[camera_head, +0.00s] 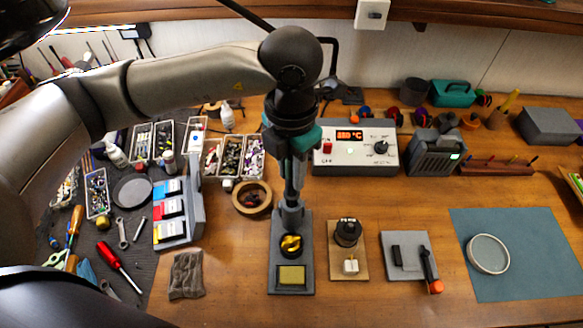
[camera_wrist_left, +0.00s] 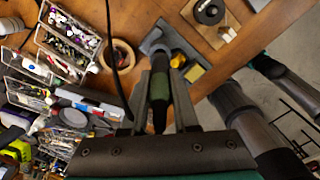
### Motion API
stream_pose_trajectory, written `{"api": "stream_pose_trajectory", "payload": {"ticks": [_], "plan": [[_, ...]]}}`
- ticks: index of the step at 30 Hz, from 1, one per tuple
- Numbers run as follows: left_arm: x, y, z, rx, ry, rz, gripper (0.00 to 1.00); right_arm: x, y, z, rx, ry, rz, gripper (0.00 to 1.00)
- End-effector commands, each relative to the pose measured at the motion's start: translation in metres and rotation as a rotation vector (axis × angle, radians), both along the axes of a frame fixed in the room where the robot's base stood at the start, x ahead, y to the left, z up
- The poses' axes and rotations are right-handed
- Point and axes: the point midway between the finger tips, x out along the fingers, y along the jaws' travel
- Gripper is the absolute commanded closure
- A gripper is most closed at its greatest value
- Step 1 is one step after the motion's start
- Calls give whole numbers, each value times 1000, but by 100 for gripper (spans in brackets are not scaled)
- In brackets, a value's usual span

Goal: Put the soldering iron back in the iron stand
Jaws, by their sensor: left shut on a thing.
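My left gripper (camera_head: 292,190) points down directly above the iron stand (camera_head: 280,280), a grey base with brass wool and a yellow sponge. In the left wrist view the gripper (camera_wrist_left: 160,92) is shut on the soldering iron (camera_wrist_left: 159,86), with the dark green and black handle between the fingers. The iron lines up with the stand's grey holder; the stand also shows there (camera_wrist_left: 184,47). The tip is hidden, and I cannot tell how deep it sits in the holder. My right gripper is not in view.
A teal mat (camera_head: 520,270) lies far right.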

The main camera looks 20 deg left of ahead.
Motion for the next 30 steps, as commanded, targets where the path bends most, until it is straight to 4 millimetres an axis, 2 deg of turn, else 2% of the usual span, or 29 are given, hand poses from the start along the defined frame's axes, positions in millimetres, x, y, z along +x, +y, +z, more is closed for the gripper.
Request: {"api": "stream_pose_trajectory", "payload": {"ticks": [30], "plan": [[0, 0, -29, 0, 0, 0, 100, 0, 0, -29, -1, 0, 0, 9]]}}
